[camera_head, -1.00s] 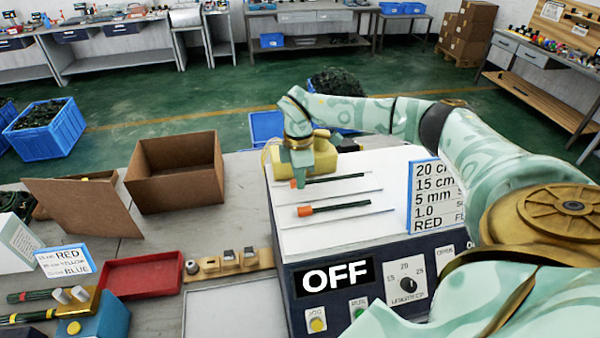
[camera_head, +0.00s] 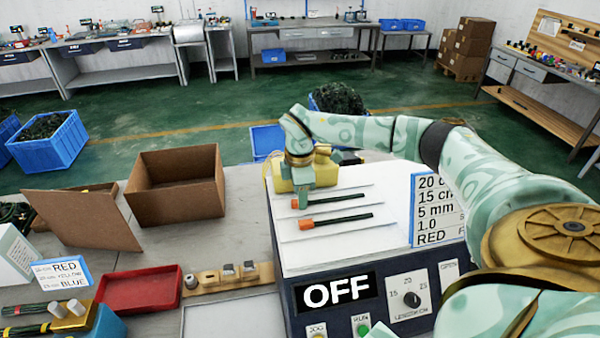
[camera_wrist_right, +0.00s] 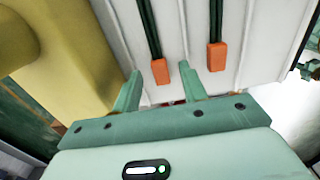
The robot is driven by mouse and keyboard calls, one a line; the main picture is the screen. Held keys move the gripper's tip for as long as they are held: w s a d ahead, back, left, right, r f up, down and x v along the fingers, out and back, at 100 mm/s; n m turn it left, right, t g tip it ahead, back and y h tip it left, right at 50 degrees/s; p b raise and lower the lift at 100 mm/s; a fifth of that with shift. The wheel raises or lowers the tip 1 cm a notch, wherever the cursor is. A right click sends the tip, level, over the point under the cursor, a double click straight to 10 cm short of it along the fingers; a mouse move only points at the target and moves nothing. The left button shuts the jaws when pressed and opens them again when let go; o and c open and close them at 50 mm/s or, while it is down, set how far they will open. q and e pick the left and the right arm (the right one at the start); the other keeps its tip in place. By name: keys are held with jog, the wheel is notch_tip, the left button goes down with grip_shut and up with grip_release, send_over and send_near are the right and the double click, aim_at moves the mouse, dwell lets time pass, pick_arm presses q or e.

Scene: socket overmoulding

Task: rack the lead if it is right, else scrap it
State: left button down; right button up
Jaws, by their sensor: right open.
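Two dark green leads with orange ends lie on the white sloping top (camera_head: 360,240) of the machine. The nearer lead (camera_head: 343,219) has its orange end at the left. The farther lead (camera_head: 335,200) lies behind it, its orange end partly beside my right gripper (camera_head: 302,210). In the right wrist view my right gripper (camera_wrist_right: 162,82) is open and empty. The orange end of one lead (camera_wrist_right: 160,71) lies ahead between its fingers, apart from both. The other lead's orange end (camera_wrist_right: 217,57) is to the right. My left gripper is not in view.
A sign (camera_head: 438,208) reads 20 cm, 15 cm, 5 mm, 1.0, RED. The display (camera_head: 337,290) shows OFF. A red tray (camera_head: 140,307), an open cardboard box (camera_head: 178,205), a RED/YELLOW/BLUE card (camera_head: 62,272) and banded leads (camera_head: 25,308) stand left. A yellow block (camera_head: 282,178) is near the gripper.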

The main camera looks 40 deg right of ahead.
notch_tip(320, 180, up, 15)
jog(key=shift+r, duration=0.2)
